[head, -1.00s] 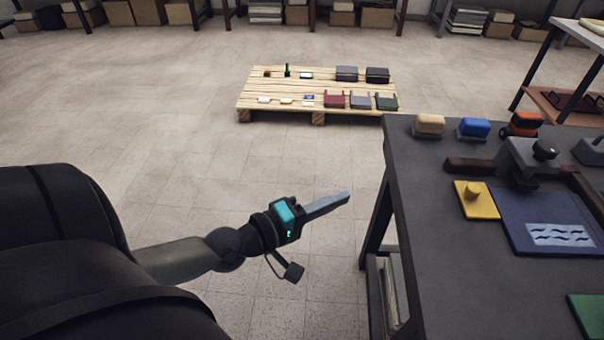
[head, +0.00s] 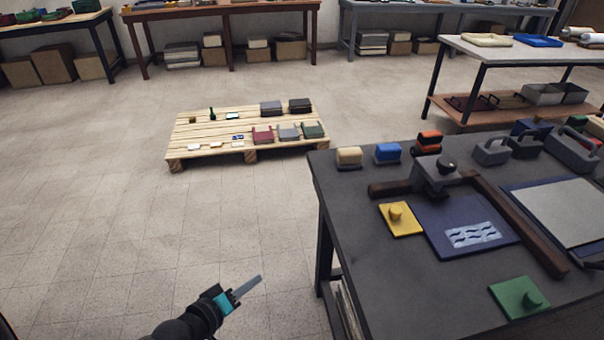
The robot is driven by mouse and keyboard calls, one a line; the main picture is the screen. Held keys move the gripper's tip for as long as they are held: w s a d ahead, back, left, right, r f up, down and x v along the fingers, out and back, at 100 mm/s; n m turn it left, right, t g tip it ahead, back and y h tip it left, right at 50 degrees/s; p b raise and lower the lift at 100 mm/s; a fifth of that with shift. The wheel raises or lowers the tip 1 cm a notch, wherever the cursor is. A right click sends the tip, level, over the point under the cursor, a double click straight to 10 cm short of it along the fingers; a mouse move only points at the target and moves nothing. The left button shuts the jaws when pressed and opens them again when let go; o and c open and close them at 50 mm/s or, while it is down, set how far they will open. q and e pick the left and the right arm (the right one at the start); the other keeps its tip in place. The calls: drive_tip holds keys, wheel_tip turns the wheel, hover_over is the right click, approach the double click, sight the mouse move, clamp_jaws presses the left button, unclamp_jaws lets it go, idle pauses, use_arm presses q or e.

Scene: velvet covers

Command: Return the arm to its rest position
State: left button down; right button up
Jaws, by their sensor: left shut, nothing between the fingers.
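My left gripper (head: 246,288) shows at the lower left in the head view. Its fingers are together with nothing between them. It hangs over the bare floor, apart from the dark table (head: 350,230) to its right. Only the gripper and wrist of the left arm show clearly; most of the arm is out of the picture. My right gripper is not in view.
The table bears a dark blue sheet (head: 430,225) with a wavy pattern, a yellow plate (head: 408,227), a green plate (head: 508,298) and several blocks. A wooden pallet (head: 190,150) with small items stands on the floor behind. The floor at left is clear.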

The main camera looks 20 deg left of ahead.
use_arm(q)
drive_tip(key=s+f+m+g+y, duration=0.1)
drive_tip(key=s+f+m+g, duration=0.2)
drive_tip(key=s+f, duration=0.45)
drive_tip(key=s+f+m+g+y, duration=0.15)
drive_tip(key=s+f, duration=0.25)
drive_tip(key=f, duration=0.6)
drive_tip(key=s+d+f+m+g, duration=0.3)
drive_tip(key=s+f, duration=0.2)
drive_tip(key=s, duration=0.4)
drive_tip(key=s+d+f+m+g, duration=0.3)
drive_tip(key=s+f+m, duration=0.1)
drive_tip(key=s, duration=0.4)
drive_tip(key=shift+s+d+f+g, duration=0.35)
drive_tip(key=shift+f, duration=0.5)
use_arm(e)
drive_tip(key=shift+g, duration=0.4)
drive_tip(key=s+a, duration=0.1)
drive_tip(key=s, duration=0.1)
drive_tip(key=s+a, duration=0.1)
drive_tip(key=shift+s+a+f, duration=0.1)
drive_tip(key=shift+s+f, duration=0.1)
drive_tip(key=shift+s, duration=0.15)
use_arm(q)
drive_tip(key=shift+h, duration=0.25)
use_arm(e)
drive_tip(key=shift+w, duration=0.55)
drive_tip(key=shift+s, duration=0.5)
